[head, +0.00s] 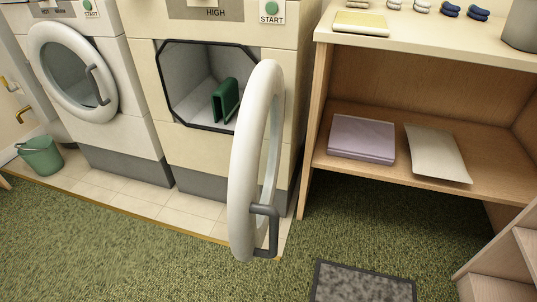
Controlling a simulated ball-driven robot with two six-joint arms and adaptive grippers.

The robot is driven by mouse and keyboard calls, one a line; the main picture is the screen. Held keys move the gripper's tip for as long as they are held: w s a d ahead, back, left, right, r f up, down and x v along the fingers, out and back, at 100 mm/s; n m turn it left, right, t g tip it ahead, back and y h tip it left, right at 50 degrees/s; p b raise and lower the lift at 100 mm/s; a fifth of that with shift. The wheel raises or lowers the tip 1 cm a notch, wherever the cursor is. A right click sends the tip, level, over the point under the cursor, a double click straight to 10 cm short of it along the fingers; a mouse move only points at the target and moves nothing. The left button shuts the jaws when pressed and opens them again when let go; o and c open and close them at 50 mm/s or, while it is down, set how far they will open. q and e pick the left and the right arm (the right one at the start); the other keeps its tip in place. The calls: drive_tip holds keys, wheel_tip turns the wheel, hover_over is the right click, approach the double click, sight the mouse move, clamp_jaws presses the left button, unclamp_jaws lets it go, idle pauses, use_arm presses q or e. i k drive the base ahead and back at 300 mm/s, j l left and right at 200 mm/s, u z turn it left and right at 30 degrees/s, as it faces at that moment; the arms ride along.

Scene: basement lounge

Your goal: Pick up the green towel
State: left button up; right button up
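The green towel (227,99) is folded and stands on edge inside the open drum of the right-hand machine (215,30). It rests on the grey drum floor, right of the middle of the opening. The round white door (243,165) of this machine is swung open toward me, and its edge stands just right of the towel in the picture. Neither of my grippers shows in the head view.
A second machine (112,60) at the left has its door shut. A green bucket (40,155) stands beside it. At right, a wooden shelf (330,150) holds a folded lilac cloth (362,138) and a pale one (437,152). A grey mat (362,284) lies on green carpet.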

sight(226, 102)
drive_tip(key=i+j, duration=0.15)
drive_tip(key=j, duration=0.15)
drive_tip(key=i+j+z, duration=0.1)
drive_tip(key=j, duration=0.2)
drive_tip(key=i+j, duration=0.2)
drive_tip(key=i+j+z, duration=0.1)
drive_tip(key=j, duration=0.3)
drive_tip(key=i, duration=0.05)
